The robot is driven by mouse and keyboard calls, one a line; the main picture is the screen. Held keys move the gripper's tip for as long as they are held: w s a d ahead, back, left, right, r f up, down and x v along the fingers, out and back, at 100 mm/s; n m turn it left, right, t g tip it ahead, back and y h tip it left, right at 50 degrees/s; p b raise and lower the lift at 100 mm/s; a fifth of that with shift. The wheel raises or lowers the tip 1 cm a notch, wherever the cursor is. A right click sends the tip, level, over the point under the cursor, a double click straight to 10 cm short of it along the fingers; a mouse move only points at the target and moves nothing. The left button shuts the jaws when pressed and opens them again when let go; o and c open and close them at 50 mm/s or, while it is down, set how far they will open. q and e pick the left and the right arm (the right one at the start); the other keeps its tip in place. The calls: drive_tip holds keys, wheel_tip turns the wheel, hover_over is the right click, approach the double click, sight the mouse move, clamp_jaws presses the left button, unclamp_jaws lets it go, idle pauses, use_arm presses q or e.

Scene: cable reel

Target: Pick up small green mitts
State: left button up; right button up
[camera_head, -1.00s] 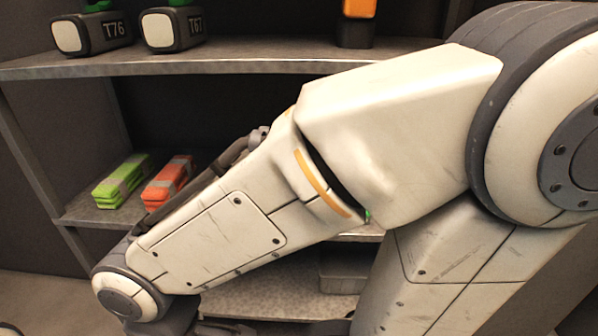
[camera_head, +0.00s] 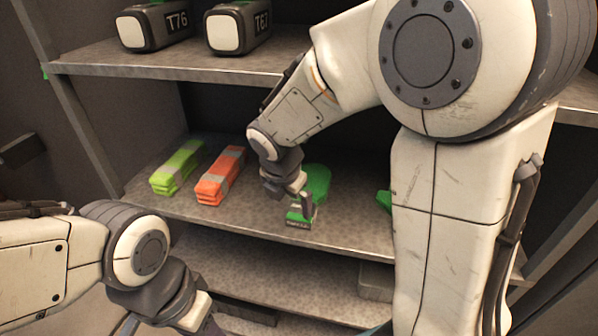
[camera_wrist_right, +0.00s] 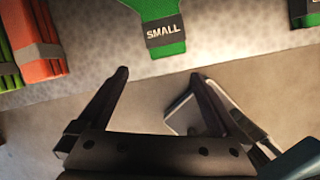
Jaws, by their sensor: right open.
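The small green mitts (camera_head: 318,181) lie on the middle shelf, right of the orange folded item. In the right wrist view, the mitts (camera_wrist_right: 168,10) carry a dark label reading "SMALL" at the end facing me. My right gripper (camera_head: 304,207) covers part of them in the head view. In the wrist view, my right gripper (camera_wrist_right: 158,76) is open and empty, its fingertips short of the label and over the area in front of the shelf edge. My left gripper is at the lower left of the head view, cut off by the frame, its jaws unclear.
Green (camera_head: 178,167) and orange (camera_head: 220,176) folded items lie left of the mitts. Another green item (camera_head: 384,200) is partly hidden by my right arm. The upper shelf (camera_head: 150,64) holds boxes marked T76 and T67. A grey bin (camera_head: 376,282) stands on the shelf below.

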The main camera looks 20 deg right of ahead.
drive_tip(key=w+d+n, duration=0.3)
drive_tip(key=shift+w+d+r+n+h+p, duration=0.15)
drive_tip(key=shift+d+r+n+h+p, duration=0.1)
drive_tip(key=shift+n+h+p, duration=0.1)
drive_tip(key=x, duration=0.4)
drive_tip(key=shift+w+d+f+b, duration=0.1)
drive_tip(key=shift+w+f+b, duration=0.15)
drive_tip(key=shift+b, duration=0.15)
drive_tip(key=b+x, duration=0.1)
drive_tip(key=x, duration=0.4)
drive_tip(key=shift+w+d+f, duration=0.15)
drive_tip(key=shift+d+f, duration=0.1)
drive_tip(key=shift+f, duration=0.1)
drive_tip(key=shift+t, duration=0.3)
drive_tip(key=c, duration=1.2)
drive_tip(key=shift+r, duration=0.15)
drive_tip(key=shift+c, duration=0.2)
